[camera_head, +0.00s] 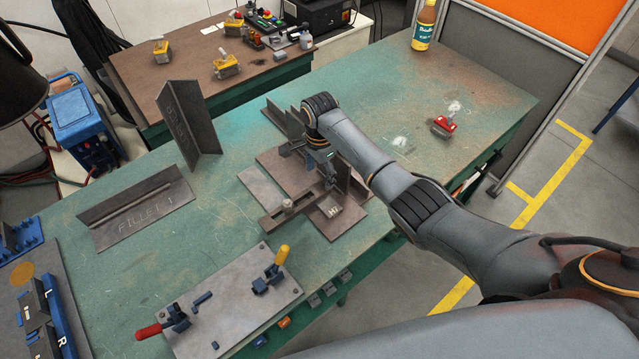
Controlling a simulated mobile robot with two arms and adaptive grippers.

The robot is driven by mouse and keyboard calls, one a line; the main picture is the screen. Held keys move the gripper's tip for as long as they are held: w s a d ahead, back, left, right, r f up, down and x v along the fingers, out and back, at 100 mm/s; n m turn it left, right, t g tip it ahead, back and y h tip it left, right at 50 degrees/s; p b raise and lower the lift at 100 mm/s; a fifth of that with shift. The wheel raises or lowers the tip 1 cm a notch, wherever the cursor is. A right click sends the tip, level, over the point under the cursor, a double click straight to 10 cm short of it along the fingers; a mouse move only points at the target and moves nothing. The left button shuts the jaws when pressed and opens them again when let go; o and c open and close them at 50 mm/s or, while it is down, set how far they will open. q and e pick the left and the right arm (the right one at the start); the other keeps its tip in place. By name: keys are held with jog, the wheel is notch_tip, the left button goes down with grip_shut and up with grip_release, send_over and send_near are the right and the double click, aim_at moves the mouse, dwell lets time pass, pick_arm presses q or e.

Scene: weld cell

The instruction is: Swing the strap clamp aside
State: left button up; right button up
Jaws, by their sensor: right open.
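The strap clamp (272,221), a dark flat bar with a round knob (287,205), lies across the front left part of a brown steel fixture plate (346,220) on the green table. My right arm reaches in from the right. My right gripper (328,181) points down over the plate, open, just right of and behind the knob. Its fingers are small and partly dark against the fixture, so I cannot tell whether they touch the bar. A small block marked with letters (331,207) sits in front of the gripper. My left gripper is out of view.
A plate with red and yellow handled toggle clamps (223,314) lies at the front. Angled steel pieces (133,212) and (187,126) stand at left. The table's right part is mostly clear.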

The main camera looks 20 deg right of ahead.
aim_at(320, 188)
notch_tip(320, 188, down, 6)
jog(key=shift+r, duration=0.1)
jog(key=shift+c, duration=0.4)
grip_shut()
jog(key=shift+b, duration=0.3)
